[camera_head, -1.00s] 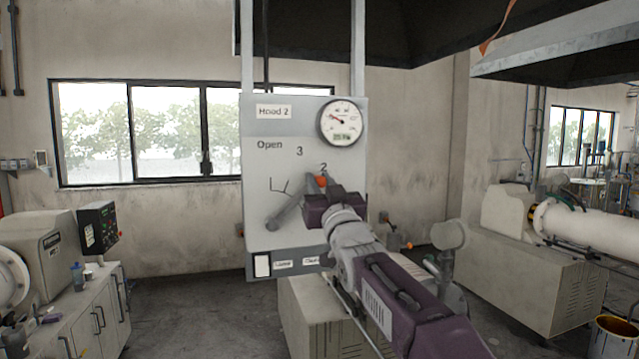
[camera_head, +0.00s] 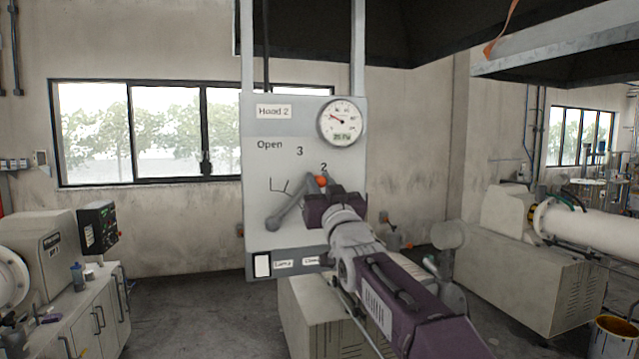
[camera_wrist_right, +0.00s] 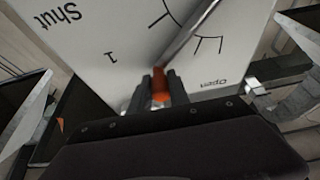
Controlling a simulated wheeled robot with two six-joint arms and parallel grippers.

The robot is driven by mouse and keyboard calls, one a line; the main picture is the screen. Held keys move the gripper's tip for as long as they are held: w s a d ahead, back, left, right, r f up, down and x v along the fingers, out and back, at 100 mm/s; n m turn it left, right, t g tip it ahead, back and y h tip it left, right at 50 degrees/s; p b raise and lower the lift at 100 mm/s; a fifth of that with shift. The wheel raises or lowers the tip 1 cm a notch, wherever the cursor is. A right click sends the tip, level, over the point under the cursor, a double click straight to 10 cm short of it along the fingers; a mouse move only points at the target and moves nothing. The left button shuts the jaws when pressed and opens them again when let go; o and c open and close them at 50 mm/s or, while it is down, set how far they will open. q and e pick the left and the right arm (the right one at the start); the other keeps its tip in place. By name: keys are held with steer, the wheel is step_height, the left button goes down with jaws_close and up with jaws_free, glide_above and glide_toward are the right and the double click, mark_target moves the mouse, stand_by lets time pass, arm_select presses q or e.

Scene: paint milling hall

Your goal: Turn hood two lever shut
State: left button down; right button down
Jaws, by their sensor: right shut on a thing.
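The hood two panel (camera_head: 258,190) is a pale board labelled "Hood 2", with "Open", "3" and "2" readable in the head view. Its grey lever (camera_head: 290,208) runs up and right from a pivot at lower left, with its orange tip (camera_head: 321,181) just below the "2". My right gripper (camera_head: 326,200) is at the tip. In the right wrist view its two dark fingers (camera_wrist_right: 160,90) are closed around the orange tip (camera_wrist_right: 160,84). "Shut" and "1" show in that view; in the head view my gripper hides that part of the panel. My left gripper is not in view.
A round gauge (camera_head: 341,122) sits at the panel's top right. A low cabinet (camera_head: 310,310) stands below the panel. A dark hood (camera_head: 400,30) hangs overhead. Milling machines stand at left (camera_head: 45,245) and right (camera_head: 545,240). The floor left of the panel is clear.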

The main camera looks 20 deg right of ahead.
steer(key=shift+d+f+m+h+b, duration=0.3)
steer(key=shift+f+m+b, duration=0.2)
steer(key=shift+m+b, duration=0.05)
steer(key=shift+d+f+m+h+b, duration=0.3)
steer(key=shift+f+m+b, duration=0.15)
steer(key=shift+m+b, duration=0.1)
step_height(320, 180, down, 8)
steer(key=d+m+g+h+b, duration=0.2)
steer(key=m+h, duration=0.3)
steer(key=m, duration=0.5)
steer(key=shift+d+m, duration=0.3)
steer(key=shift+d, duration=0.1)
steer(key=shift+w+f, duration=0.15)
steer(key=shift+f, duration=0.05)
steer(key=c, duration=1.2)
jaws_free()
steer(key=shift+c, duration=0.2)
